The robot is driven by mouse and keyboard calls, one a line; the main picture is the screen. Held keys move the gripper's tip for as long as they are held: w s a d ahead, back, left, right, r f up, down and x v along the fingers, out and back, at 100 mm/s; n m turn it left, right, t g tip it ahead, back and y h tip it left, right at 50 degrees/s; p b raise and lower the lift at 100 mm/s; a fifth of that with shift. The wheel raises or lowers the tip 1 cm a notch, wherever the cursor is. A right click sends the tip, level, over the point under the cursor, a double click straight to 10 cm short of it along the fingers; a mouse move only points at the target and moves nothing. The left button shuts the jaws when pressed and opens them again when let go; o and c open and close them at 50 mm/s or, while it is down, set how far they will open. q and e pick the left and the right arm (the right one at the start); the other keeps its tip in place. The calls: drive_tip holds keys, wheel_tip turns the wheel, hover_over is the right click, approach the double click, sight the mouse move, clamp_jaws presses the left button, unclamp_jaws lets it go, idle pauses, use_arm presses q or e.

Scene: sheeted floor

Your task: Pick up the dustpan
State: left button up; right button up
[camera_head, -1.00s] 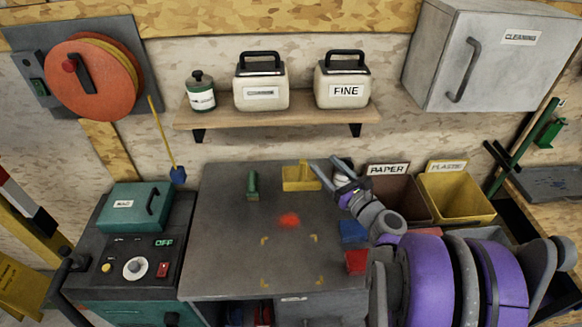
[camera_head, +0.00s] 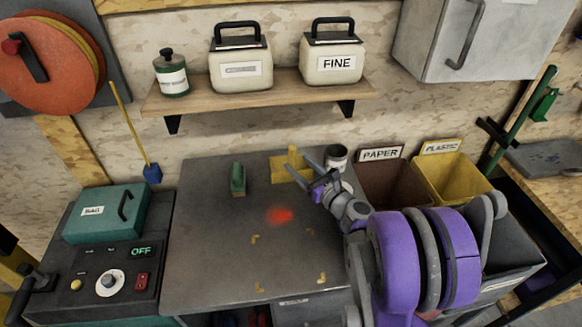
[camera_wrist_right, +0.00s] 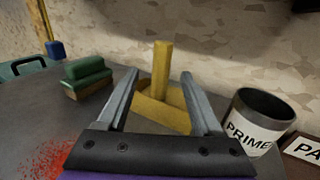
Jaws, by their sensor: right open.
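The yellow dustpan (camera_head: 279,174) lies near the back of the grey bench, its short handle standing upright. In the right wrist view the dustpan (camera_wrist_right: 161,112) is ahead, with its handle seen between my fingers. My right gripper (camera_head: 296,160) is open and reaches in from the right, beside and over the dustpan's right side. In the wrist view the open fingers (camera_wrist_right: 160,76) overlap the pan's sides; I cannot tell whether they touch it. Nothing is held. My left gripper is not in view.
A PRIMER can (camera_wrist_right: 262,122) stands close to the right of the gripper. A green brush (camera_head: 238,180) stands left of the dustpan. Red powder (camera_head: 280,215) lies in front. A shelf (camera_head: 255,97) hangs above. Paper (camera_head: 385,183) and plastic (camera_head: 448,178) bins stand at right.

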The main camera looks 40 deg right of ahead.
sight(295, 161)
drive_tip(key=w, duration=0.4)
drive_tip(key=shift+w+d+f, duration=0.15)
drive_tip(key=shift+w+f, duration=0.1)
drive_tip(key=shift+s, duration=0.1)
drive_tip(key=shift+c, duration=0.4)
clamp_jaws()
idle(0.7)
